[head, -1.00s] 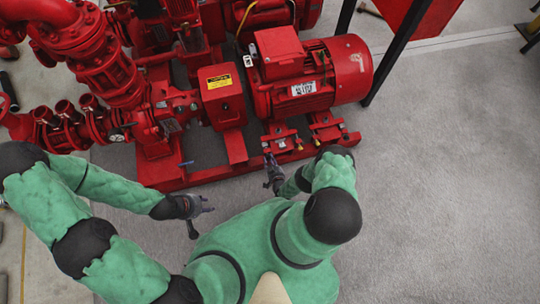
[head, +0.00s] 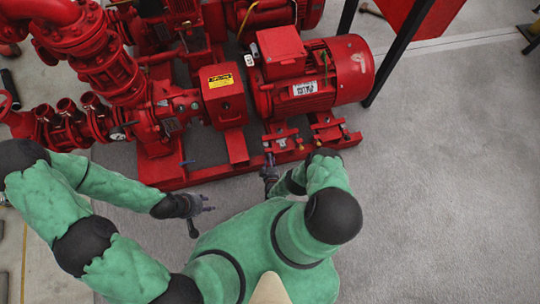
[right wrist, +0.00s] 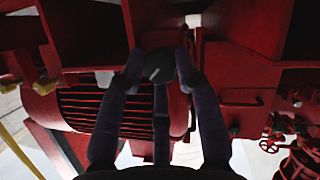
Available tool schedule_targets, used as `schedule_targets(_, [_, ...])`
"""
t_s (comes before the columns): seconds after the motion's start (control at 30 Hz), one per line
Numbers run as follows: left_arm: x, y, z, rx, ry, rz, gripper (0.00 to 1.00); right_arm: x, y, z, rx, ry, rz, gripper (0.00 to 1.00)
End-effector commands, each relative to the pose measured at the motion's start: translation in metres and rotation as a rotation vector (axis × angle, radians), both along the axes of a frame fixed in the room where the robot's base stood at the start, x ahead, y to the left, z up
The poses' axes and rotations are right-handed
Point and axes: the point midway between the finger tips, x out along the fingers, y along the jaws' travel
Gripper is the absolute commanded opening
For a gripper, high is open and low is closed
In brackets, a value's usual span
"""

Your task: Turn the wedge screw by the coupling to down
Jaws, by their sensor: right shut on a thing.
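The wedge screw shows in the right wrist view as a dark round head (right wrist: 158,68) with a pale line across it, between my fingers. In the head view it is hidden by my right gripper (head: 269,164), at the front edge of the motor's left foot. The right gripper (right wrist: 160,75) is shut on the screw's head. The coupling sits under a red guard box (head: 221,92) with a yellow label, left of the motor. My left gripper (head: 206,203) is open and empty, over the floor in front of the red base frame.
The red motor (head: 315,75) stands behind my right gripper on the red base frame (head: 200,177). Red pipes and valves (head: 95,65) fill the left back. A black post (head: 400,50) stands right of the motor. The grey floor at the right is clear.

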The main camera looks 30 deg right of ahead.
Motion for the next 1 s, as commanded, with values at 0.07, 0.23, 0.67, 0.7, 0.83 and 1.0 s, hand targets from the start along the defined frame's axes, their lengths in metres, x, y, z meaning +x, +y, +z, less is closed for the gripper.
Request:
schedule_targets(0.07, [0.0000, 0.0000, 0.0004, 0.000, 0.000, 0.000, 0.37, 0.0068, 0.0016, 0.0051, -0.013, -0.015, 0.016, 0.01])
schedule_targets(0.23, [0.0000, 0.0000, 0.0004, 0.000, 0.000, 0.000, 0.37, 0.0069, 0.0015, 0.0052, -0.013, -0.015, 0.016, 0.01])
schedule_targets(0.67, [0.0000, 0.0000, 0.0002, 0.000, 0.000, 0.000, 0.37, 0.0042, 0.0013, 0.0030, -0.009, -0.009, 0.010, 0.55])
schedule_targets(0.7, [0.0000, -0.0001, 0.0001, 0.000, 0.000, 0.000, 0.37, 0.0039, 0.0013, 0.0026, -0.008, -0.008, 0.010, 0.55])
schedule_targets(0.83, [0.0001, 0.0000, 0.0000, 0.000, 0.000, 0.000, 0.37, 0.0036, 0.0010, 0.0037, -0.007, -0.007, 0.009, 0.55])
schedule_targets(1.0, [0.0001, 0.0000, 0.0000, 0.000, 0.000, 0.000, 0.37, 0.0041, 0.0010, 0.0115, -0.005, -0.005, 0.010, 0.55])
